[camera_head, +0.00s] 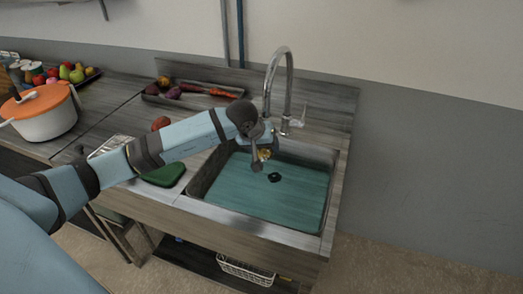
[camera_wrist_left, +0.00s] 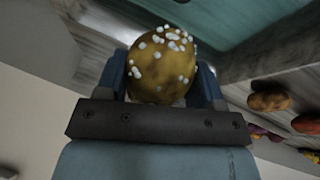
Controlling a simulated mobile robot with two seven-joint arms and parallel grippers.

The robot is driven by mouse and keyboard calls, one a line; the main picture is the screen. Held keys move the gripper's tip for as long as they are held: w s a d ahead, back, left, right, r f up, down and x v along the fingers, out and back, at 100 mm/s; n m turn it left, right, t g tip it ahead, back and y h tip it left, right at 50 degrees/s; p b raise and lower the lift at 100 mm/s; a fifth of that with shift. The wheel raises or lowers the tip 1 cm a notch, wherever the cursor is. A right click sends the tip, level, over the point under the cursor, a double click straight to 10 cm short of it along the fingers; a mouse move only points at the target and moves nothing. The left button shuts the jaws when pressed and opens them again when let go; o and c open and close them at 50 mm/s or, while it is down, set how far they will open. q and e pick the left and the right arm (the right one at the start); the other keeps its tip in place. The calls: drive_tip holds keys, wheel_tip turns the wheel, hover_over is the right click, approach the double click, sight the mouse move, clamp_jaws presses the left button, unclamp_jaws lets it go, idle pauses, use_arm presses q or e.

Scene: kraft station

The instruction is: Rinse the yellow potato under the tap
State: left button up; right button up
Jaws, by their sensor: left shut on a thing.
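The yellow potato (camera_head: 265,154) is in my left gripper (camera_head: 262,160), over the left back part of the sink (camera_head: 238,213). In the left wrist view the potato (camera_wrist_left: 160,68) fills the space between the two fingers of my left gripper (camera_wrist_left: 162,85), with several white specks or drops on its skin. The tall curved tap (camera_head: 288,78) stands behind the sink, and its spout end comes down close above my left wrist. I cannot make out a water stream. My right gripper is not in view.
A red-brown vegetable (camera_head: 160,123) and a green board (camera_head: 164,175) are left of the sink. An orange-lidded pot (camera_head: 42,122) stands farther left. The basin's right part is clear.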

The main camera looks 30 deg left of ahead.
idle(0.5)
use_arm(q)
drive_tip(key=shift+d, duration=0.15)
drive_tip(key=shift+w+d+b, duration=0.1)
drive_tip(key=shift+d+b, duration=0.2)
drive_tip(key=shift+d, duration=0.15)
drive_tip(key=shift+a, duration=0.15)
drive_tip(key=shift+a+b, duration=0.35)
drive_tip(key=shift+a, duration=0.15)
drive_tip(key=shift+d, duration=0.2)
drive_tip(key=shift+d+b, duration=0.3)
drive_tip(key=shift+d, duration=0.15)
